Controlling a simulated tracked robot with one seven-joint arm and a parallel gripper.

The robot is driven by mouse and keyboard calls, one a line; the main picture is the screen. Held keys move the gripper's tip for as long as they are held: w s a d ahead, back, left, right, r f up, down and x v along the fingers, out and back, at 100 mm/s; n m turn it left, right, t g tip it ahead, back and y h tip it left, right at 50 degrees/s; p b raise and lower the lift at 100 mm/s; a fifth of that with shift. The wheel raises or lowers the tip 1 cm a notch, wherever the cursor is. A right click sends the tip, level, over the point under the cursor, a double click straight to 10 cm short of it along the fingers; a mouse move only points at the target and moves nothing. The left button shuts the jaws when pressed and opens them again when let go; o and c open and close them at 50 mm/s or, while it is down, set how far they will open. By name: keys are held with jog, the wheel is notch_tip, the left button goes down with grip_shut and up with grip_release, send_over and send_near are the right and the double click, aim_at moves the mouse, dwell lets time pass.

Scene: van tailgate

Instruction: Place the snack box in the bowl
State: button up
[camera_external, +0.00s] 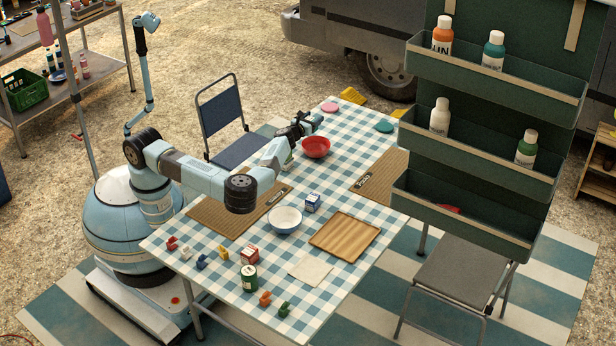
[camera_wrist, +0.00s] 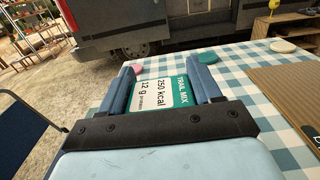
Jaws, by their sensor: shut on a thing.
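My gripper (camera_external: 301,122) is over the far left part of the checked table. In the wrist view my gripper (camera_wrist: 164,76) is shut on the snack box (camera_wrist: 158,98), a green and white box marked TRAIL MIX, with one finger on each side. I cannot make out the box clearly in the external view. A red bowl (camera_external: 316,147) stands on the table just to the right of and below my gripper in the picture. A second bowl (camera_external: 284,219), white with blue, stands farther toward the front. Neither bowl shows in the wrist view.
A small blue-and-white box (camera_external: 313,202) stands beside the white bowl. Pink (camera_external: 330,107) and teal (camera_external: 384,126) discs lie at the far end. A green shelf rack (camera_external: 470,150) rises at the right.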

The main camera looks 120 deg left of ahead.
jog(key=w+a+f, duration=0.3)
jog(key=a+f, duration=0.1)
jog(key=f, duration=0.5)
jog(key=shift+w, duration=0.2)
jog(key=shift+f, duration=0.4)
jog(key=o, duration=1.2)
jog(key=shift+r, duration=0.1)
jog(key=d, duration=1.2)
jog(key=shift+r, duration=0.25)
